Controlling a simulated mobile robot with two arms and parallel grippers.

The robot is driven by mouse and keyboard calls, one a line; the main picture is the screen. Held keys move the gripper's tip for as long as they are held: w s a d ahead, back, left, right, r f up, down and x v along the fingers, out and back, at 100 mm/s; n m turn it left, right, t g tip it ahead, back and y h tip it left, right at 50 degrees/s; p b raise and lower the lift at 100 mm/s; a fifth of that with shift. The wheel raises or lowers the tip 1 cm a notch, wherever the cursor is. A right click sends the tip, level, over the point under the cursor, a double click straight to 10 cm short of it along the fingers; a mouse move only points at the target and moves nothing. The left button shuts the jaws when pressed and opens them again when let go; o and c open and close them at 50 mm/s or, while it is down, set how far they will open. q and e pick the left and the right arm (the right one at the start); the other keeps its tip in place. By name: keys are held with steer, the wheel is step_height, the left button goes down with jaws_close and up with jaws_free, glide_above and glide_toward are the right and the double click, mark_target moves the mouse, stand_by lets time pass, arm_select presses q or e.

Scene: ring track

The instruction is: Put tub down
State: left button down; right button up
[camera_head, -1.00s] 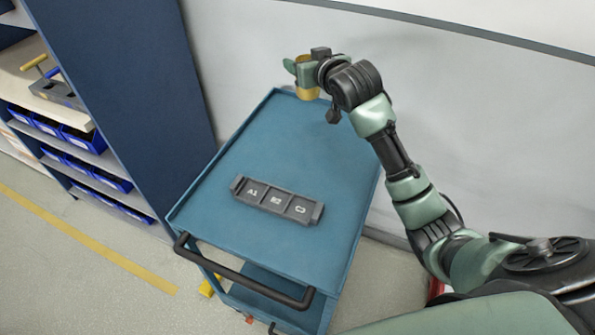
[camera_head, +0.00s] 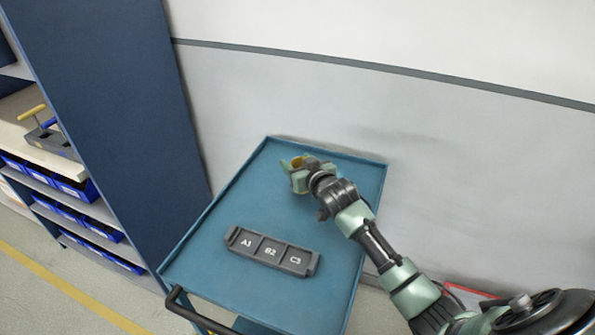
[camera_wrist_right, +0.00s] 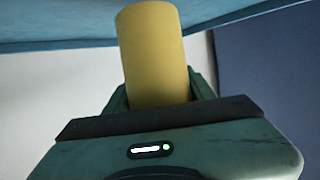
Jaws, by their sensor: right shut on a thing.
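A yellow tub (camera_head: 297,161) is held by my right gripper (camera_head: 293,166) over the far part of the blue cart top (camera_head: 240,210). In the right wrist view the yellow tub (camera_wrist_right: 153,55) stands between the green fingers of the right gripper (camera_wrist_right: 160,90), which is shut on it. The blue surface (camera_wrist_right: 60,32) crosses the top of that view, close to the tub's end. I cannot tell whether the tub touches the cart top. My left gripper is not in view.
A dark grey tray (camera_head: 271,251) with compartments marked A1, B2 and C3 lies on the near part of the cart. A dark blue shelf unit with blue bins (camera_head: 75,190) stands at the left. A grey wall (camera_head: 450,190) is behind. The cart top between tray and gripper is clear.

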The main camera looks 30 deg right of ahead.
step_height(320, 180, down, 3)
steer(key=shift+f, duration=0.1)
steer(key=o, duration=1.6)
steer(key=shift+o, duration=0.2)
steer(key=v, duration=1.2)
